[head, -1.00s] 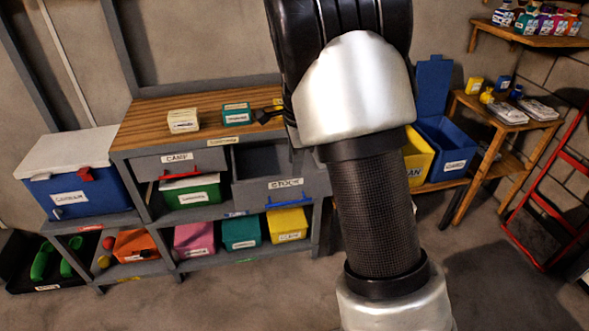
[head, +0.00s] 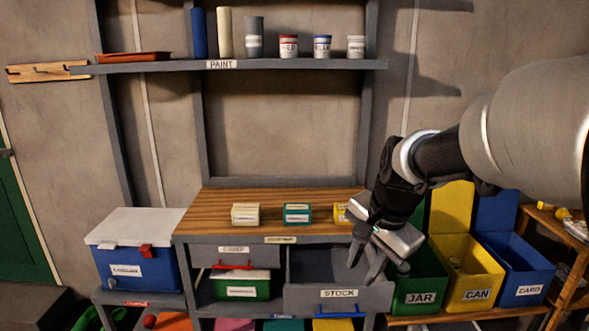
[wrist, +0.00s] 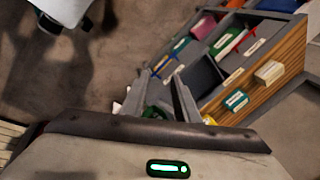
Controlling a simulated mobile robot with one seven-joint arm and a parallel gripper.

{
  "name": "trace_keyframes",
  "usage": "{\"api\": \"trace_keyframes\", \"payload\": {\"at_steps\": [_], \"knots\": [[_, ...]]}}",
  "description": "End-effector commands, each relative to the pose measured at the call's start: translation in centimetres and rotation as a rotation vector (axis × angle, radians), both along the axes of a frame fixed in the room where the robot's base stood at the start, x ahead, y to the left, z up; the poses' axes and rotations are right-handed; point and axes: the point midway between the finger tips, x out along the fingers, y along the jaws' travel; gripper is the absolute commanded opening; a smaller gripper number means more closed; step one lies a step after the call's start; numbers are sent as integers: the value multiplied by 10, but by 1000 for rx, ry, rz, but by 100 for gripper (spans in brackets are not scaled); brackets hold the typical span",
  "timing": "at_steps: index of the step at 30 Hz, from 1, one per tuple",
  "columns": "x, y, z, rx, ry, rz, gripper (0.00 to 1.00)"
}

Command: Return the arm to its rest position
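My gripper (head: 362,272) hangs in front of the right end of the workbench (head: 190,226), above and left of the JAR bin, with its fingers pointing down. It is open, with a gap between the fingers and nothing held. The wrist view also shows the two fingers (wrist: 161,80) apart, with the floor and the bench behind them. My arm reaches in from the right edge of the head view and covers part of the wall and the bench's right end.
The STOCK drawer (head: 340,293) stands open below the gripper. Green JAR (head: 420,297), yellow CAN (head: 477,294) and blue CARD (head: 528,290) bins stand at right. Small boxes (head: 246,214) sit on the bench. The PAINT shelf (head: 280,65) is above. A cooler (head: 138,268) stands at left.

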Motion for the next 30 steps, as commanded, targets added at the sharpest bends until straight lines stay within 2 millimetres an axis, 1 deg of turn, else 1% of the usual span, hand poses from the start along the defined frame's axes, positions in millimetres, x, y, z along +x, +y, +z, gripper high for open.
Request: {"api": "trace_keyframes", "payload": {"at_steps": [1,3,6,9,15,19,21,26,30], "knots": [[-23,1,15,-24,-39,89,28],[-53,3,27,-77,-80,227,28],[-89,4,36,-155,-126,393,28],[-116,4,40,-230,-162,521,28],[-158,2,39,-367,-204,721,28],[-180,-1,34,-458,-221,830,28],[-179,-1,60,-458,-217,836,28],[-179,-1,93,-456,-216,834,28],[-179,-1,125,-454,-216,832,28]]}}
